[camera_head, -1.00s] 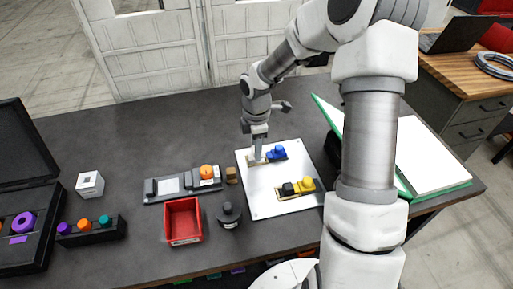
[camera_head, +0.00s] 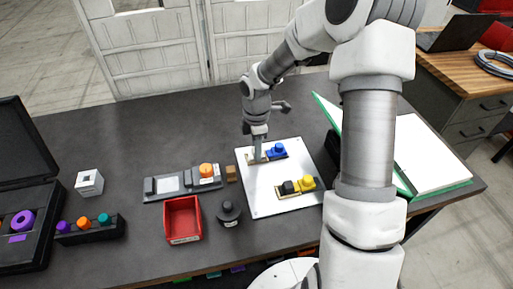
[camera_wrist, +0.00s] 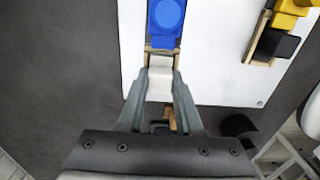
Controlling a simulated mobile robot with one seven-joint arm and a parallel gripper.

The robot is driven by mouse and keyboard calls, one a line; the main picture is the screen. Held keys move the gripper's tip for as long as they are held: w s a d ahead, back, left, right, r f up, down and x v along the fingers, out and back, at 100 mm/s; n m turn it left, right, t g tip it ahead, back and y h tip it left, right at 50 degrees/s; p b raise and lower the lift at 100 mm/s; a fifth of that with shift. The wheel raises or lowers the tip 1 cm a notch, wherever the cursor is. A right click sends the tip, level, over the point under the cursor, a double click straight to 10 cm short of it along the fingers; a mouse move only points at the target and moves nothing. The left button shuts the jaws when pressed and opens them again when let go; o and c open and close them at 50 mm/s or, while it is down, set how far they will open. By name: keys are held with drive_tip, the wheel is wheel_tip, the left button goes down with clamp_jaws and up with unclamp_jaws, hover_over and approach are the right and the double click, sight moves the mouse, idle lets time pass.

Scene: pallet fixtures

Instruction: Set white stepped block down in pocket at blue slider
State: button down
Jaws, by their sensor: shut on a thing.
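The white stepped block (camera_wrist: 160,82) shows between the fingertips of my gripper (camera_wrist: 160,92) in the wrist view. My gripper, also in the head view (camera_head: 258,155), is shut on it. The block is in line with the wooden-edged pocket (camera_wrist: 161,57) beside the blue slider (camera_wrist: 166,22). I cannot tell whether the block rests on the pocket floor or is just above it. The blue slider also shows in the head view (camera_head: 278,150), right of my gripper on the white plate (camera_head: 265,185). In the head view my fingers mostly hide the block.
A yellow slider with a black block (camera_head: 296,186) sits nearer the front of the plate. Left of the plate are a brown block (camera_head: 231,173), a dark round part (camera_head: 229,213), a red bin (camera_head: 182,219) and a grey fixture with an orange knob (camera_head: 206,171).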

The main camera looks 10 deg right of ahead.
drive_tip(key=shift+f, duration=0.35)
drive_tip(key=shift+c, duration=0.5)
unclamp_jaws()
drive_tip(key=shift+r, duration=0.15)
wheel_tip(320, 180, up, 9)
drive_tip(key=p, duration=0.7)
